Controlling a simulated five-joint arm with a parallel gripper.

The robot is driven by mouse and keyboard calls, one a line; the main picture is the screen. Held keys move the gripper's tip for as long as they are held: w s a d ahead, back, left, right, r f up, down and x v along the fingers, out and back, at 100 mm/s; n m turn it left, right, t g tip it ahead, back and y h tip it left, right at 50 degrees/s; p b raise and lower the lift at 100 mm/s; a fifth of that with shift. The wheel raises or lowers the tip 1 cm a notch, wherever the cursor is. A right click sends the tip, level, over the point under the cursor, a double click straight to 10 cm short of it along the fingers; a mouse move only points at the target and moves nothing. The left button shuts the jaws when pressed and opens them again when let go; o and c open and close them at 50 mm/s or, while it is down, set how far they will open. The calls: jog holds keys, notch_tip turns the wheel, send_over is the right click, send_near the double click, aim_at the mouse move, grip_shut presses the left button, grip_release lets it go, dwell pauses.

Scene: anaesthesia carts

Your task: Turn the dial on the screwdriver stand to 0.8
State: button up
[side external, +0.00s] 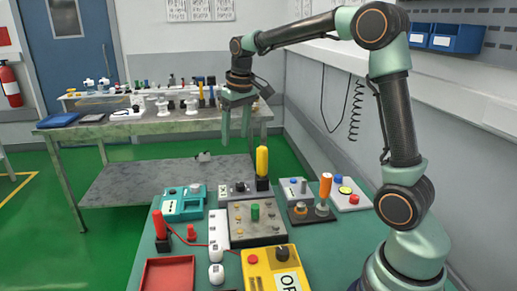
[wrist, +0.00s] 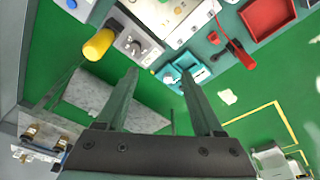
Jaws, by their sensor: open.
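A small grey box with a round dial (side external: 239,187) stands at the back of the green table, with an upright yellow handle (side external: 262,163) at its right; this looks like the screwdriver stand. In the wrist view the dial (wrist: 135,47) shows on the box's pale face, beside the yellow handle (wrist: 99,44). The dial's marks are too small to read. My gripper (side external: 236,138) is open and empty, pointing down above and behind the stand. In the wrist view my gripper's fingers (wrist: 158,72) are apart, with the dial beyond and left of them.
A teal device (side external: 181,203) stands left of the stand. A grey panel with a green knob (side external: 256,220), a white power strip (side external: 218,228) and a yellow box with a black knob (side external: 272,268) lie in front. An orange-handled tool (side external: 325,186) stands at right.

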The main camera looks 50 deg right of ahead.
jog(key=g, duration=0.2)
send_over(240, 185)
notch_tip(240, 185, down, 10)
jog(key=r, duration=0.1)
jog(key=shift+m, duration=0.4)
notch_tip(240, 185, down, 13)
jog(key=shift+d+r, duration=0.15)
jog(key=shift+r, duration=0.05)
grip_shut()
